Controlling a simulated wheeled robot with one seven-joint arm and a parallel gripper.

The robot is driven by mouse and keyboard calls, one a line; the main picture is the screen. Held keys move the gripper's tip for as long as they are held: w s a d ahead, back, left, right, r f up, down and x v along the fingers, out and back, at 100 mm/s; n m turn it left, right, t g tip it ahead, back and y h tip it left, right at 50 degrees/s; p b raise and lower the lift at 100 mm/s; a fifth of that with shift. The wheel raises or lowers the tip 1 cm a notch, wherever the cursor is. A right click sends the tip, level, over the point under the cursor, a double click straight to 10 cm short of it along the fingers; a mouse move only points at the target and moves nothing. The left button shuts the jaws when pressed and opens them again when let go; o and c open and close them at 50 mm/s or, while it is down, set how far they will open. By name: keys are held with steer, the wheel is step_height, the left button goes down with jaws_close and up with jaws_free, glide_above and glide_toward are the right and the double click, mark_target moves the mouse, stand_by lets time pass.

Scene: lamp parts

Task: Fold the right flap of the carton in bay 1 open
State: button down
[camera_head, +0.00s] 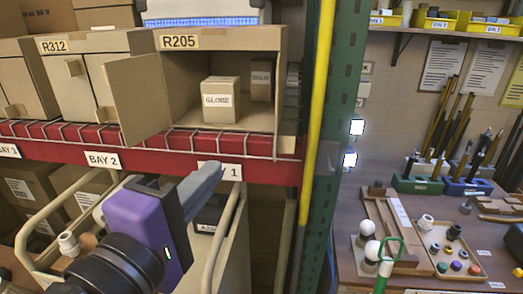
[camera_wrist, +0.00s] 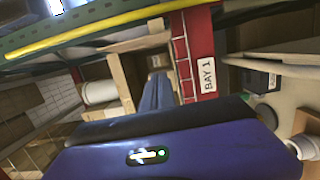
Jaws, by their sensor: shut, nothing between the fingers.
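The carton marked R205 (camera_head: 222,40) stands on the shelf above the BAY 1 label (camera_head: 228,171). Its left flap (camera_head: 140,98) is swung outward. A small box marked GLOBE (camera_head: 220,100) and another small box (camera_head: 260,82) show inside. No flap crosses the right half of the opening; the right flap is not clearly made out at the right edge. My purple gripper (camera_head: 208,178) is shut and empty, below and in front of the carton, partly covering the BAY 1 label. In the wrist view, its fingers (camera_wrist: 155,92) point toward the carton's brown panels (camera_wrist: 121,82).
A red shelf beam (camera_head: 270,169) with a wire rail runs under the cartons. A yellow pole (camera_head: 317,100) and green upright (camera_head: 338,120) stand close on the right. Carton R312 (camera_head: 85,75) is on the left. A cream-railed cart (camera_head: 222,240) is below. A workbench is at right.

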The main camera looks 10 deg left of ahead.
mark_target(280, 141)
steer(key=w+d+p, duration=0.3)
steer(key=w+d, duration=0.3)
steer(key=w, duration=0.3)
steer(key=shift+w, duration=0.3)
steer(key=shift+d+p, duration=0.1)
steer(key=shift+p, duration=0.2)
steer(key=shift+d+r+p, duration=0.15)
steer(key=shift+d+p, duration=0.75)
steer(key=shift+d, duration=0.35)
steer(key=shift+a+f, duration=0.1)
steer(key=shift+f, duration=0.1)
